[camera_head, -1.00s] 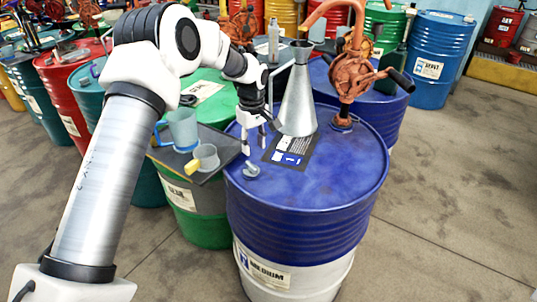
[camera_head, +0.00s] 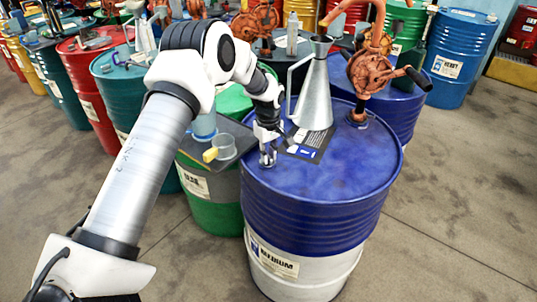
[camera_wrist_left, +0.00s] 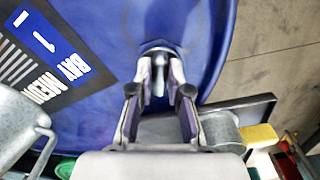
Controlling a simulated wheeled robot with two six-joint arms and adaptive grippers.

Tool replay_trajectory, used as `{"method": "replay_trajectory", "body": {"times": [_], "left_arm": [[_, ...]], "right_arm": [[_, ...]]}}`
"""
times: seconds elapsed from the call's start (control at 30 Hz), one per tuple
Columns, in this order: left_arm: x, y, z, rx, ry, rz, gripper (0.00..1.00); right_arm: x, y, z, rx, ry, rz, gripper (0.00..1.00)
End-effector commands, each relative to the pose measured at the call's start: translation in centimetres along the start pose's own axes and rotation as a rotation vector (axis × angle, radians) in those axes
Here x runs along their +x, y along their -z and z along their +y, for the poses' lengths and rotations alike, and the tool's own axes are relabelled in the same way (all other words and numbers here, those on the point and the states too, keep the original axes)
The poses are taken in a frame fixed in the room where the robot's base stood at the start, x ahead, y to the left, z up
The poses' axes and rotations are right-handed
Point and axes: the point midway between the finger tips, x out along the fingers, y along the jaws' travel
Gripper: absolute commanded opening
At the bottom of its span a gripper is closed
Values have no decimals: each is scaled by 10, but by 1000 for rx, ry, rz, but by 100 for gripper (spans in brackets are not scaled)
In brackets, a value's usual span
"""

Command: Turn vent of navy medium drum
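The navy medium drum (camera_head: 330,205) stands at the centre of the head view, blue above and white below, with a MEDIUM label. My left gripper (camera_head: 268,158) points down at the near left of its lid and largely hides the vent in the head view. In the left wrist view the grey vent (camera_wrist_left: 158,76) stands between the two fingertips of my left gripper (camera_wrist_left: 160,74). The fingers straddle it, with a narrow gap seeming to show on each side, so the gripper looks open around it. My right gripper is out of view.
A metal funnel jug (camera_head: 314,95) and a dark bay card (camera_head: 310,148) are on the lid. An orange hand pump (camera_head: 370,72) rises behind them. A tray with a clear cup (camera_head: 223,147) sits left on a green drum (camera_head: 210,212). Open floor lies right.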

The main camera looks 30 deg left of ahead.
Motion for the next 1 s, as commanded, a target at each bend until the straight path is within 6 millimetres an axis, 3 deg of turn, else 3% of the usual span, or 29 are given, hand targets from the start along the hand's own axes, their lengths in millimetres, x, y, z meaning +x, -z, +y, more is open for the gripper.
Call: {"method": "replay_trajectory", "body": {"times": [0.47, 1.0], "left_arm": [[3, -1, -2, 88, 5, -3, 0], [5, 0, -5, 537, 6, -6, 0]], "right_arm": [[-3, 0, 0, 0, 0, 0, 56], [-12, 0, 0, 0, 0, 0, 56]]}}
